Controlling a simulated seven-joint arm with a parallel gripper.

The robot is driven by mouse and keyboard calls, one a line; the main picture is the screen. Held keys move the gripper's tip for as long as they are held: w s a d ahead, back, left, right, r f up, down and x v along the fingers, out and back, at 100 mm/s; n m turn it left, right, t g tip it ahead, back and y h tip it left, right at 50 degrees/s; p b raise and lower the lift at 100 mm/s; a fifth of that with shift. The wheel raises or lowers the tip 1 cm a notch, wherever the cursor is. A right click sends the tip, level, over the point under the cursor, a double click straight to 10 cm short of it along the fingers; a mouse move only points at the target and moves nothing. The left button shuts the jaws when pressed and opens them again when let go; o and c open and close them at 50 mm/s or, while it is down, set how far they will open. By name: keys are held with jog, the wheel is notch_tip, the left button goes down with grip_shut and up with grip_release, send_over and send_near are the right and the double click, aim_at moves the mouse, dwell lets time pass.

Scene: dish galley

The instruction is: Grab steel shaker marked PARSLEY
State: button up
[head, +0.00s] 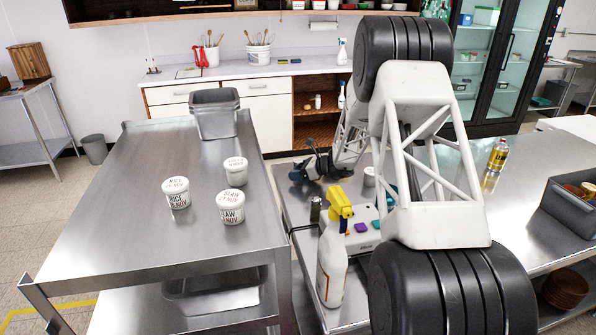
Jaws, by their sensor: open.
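My gripper (309,165) is small and dark in the head view. It is over the right-hand steel counter, beyond the spray bottle, and it is open with nothing seen between its fingers. A small steel cylinder (316,209) stands on that counter, nearer the camera than my gripper and apart from it. It may be a shaker; no PARSLEY marking can be read on it. My large white and black arm hides much of the counter to the right of the gripper.
A spray bottle (333,250) with a yellow head stands close in front of the steel cylinder. A white device with coloured buttons (361,228) is to its right. White labelled tubs (231,207) and grey bins (214,115) are on the left table.

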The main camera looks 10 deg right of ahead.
jog(key=c, duration=1.1)
jog(key=shift+o, duration=0.2)
jog(key=shift+r, duration=5)
